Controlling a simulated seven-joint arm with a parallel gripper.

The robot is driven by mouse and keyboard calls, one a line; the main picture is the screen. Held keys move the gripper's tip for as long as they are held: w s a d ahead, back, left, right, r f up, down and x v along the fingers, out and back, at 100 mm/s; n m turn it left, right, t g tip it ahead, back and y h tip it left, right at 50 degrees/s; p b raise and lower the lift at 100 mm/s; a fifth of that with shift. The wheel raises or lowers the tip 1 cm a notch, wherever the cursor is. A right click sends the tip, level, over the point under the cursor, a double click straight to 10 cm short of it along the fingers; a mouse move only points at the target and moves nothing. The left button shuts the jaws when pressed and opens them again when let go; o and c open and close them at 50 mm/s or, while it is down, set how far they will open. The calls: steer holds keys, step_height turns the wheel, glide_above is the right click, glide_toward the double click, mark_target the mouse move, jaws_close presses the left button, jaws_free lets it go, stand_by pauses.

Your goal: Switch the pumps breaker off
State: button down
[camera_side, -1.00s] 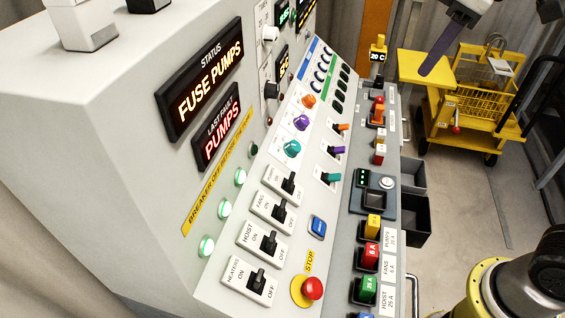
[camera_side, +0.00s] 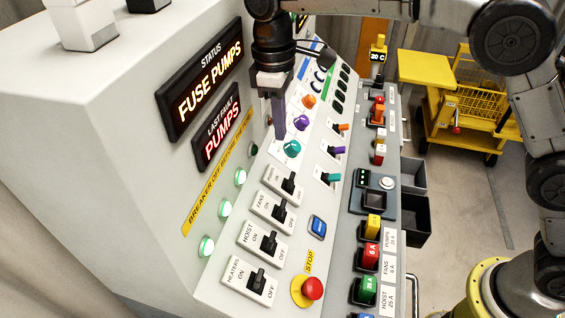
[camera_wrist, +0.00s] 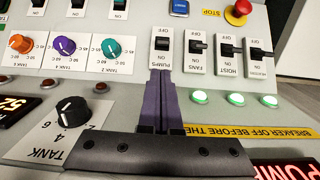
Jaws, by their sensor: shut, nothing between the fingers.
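The pumps breaker (camera_side: 288,184) is a black lever on a white plate, the topmost of the breaker column on the sloping panel in the side view. It also shows in the wrist view (camera_wrist: 163,43), just beyond my fingertips. I cannot tell its lever position surely. My gripper (camera_side: 280,137) has long purple fingers, closed together and empty. It points down above the panel, up-panel of the breaker and apart from it in the side view. In the wrist view the fingertips (camera_wrist: 160,73) lie at the lower edge of the pumps plate.
The fans (camera_wrist: 198,47), hoist (camera_wrist: 230,50) and heaters (camera_wrist: 261,54) breakers sit beside it, each with a lit green lamp. Orange, purple and teal (camera_side: 292,148) knobs are close to my fingers. The status sign (camera_side: 205,85) reads FUSE PUMPS. A red stop button (camera_side: 312,288) is at the front.

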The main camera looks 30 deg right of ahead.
mark_target(293, 175)
steer(key=shift+s+a+f, duration=0.1)
steer(key=shift+a, duration=0.05)
steer(key=f, duration=0.9)
steer(key=shift+s+d+f, duration=0.2)
steer(key=shift+d+f, duration=0.05)
steer(key=shift+f, duration=0.15)
steer(key=shift+s+d+r+t+y, duration=0.1)
steer(key=shift+s+d+t+y, duration=0.4)
steer(key=shift+t+y, duration=0.3)
stand_by(0.5)
steer(key=shift+s+d+t+y, duration=0.75)
steer(key=shift+t+y, duration=0.45)
steer(key=shift+s+d+f, duration=0.25)
steer(key=shift+f, duration=0.05)
